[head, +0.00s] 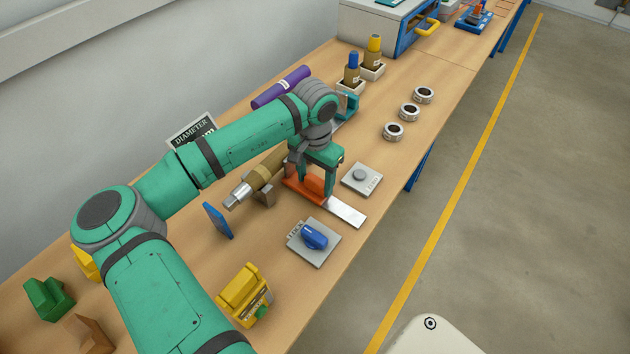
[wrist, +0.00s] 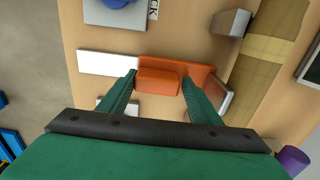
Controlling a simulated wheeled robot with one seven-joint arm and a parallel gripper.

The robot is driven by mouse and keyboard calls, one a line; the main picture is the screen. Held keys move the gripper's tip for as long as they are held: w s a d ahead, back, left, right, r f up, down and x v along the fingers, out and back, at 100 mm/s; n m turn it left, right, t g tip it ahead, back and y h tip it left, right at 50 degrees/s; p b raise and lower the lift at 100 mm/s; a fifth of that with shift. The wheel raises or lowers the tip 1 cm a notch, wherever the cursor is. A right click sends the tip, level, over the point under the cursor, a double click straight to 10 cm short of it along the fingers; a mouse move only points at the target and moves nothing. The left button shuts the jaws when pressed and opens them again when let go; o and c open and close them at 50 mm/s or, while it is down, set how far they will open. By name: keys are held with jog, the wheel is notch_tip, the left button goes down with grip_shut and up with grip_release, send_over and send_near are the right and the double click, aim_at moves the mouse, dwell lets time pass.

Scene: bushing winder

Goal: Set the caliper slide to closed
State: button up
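The caliper lies on the wooden bench, with a silver rail (head: 345,210) and an orange slide (head: 310,184). In the wrist view the silver rail (wrist: 108,62) runs to the left of the orange slide (wrist: 158,82), which has a raised block. An orange strip continues right of that block towards a silver jaw. My gripper (head: 316,188) is low over the slide, pointing down. In the wrist view my gripper (wrist: 159,78) is open, one finger on each side of the raised block, with narrow gaps seeming to show. Contact is hard to judge.
A brown cylinder with a silver end (head: 240,194) rests on a support behind the caliper. A blue knob on a plate (head: 315,236) is in front, and a grey button plate (head: 362,180) is to the right. Several silver rings (head: 393,131) stand farther along the bench.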

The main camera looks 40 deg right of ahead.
jog(key=shift+o, duration=0.9)
notch_tip(320, 180, up, 11)
jog(key=shift+f, duration=0.1)
dwell(0.3)
